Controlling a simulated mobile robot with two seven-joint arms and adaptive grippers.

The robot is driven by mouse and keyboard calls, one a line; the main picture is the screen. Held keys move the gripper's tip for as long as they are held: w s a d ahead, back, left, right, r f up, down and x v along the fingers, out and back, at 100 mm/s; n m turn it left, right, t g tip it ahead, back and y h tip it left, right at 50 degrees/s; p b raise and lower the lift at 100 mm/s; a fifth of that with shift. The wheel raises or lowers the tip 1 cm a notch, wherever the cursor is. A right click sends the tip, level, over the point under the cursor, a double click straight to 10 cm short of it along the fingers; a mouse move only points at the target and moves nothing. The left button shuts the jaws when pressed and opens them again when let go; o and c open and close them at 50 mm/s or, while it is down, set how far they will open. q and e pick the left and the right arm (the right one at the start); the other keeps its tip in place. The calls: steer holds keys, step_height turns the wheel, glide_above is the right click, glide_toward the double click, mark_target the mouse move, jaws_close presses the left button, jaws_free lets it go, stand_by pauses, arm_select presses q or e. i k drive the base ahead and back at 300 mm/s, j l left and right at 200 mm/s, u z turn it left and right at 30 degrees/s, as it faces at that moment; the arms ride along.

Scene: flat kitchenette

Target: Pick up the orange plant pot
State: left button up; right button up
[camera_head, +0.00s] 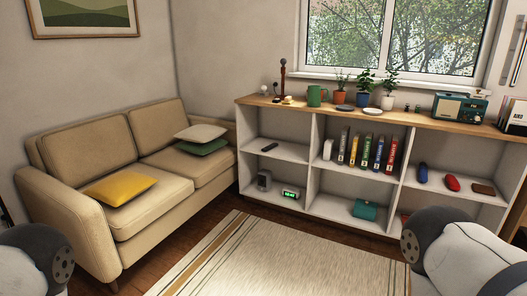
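The orange plant pot (340,97) stands upright on the wooden top of the low white shelf unit (400,119), below the window. It holds a small green plant. Parts of my arms show at the lower left and lower right corners, far from the pot. Neither of my grippers is in view.
A beige sofa (150,212) stands along the left wall. A striped rug (290,262) covers the open floor before the shelf unit. A white plant pot (388,102), small dishes and a teal radio (459,108) share the shelf top.

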mark_target(338, 96)
steer(key=i+z, duration=0.1)
steer(key=i, duration=0.5)
steer(key=i+j+z, duration=0.1)
steer(key=i, duration=0.5)
steer(key=i+j+z, duration=0.1)
steer(key=i, duration=0.5)
steer(key=i+j+z, duration=0.15)
steer(key=i, duration=0.45)
steer(key=j, duration=0.15)
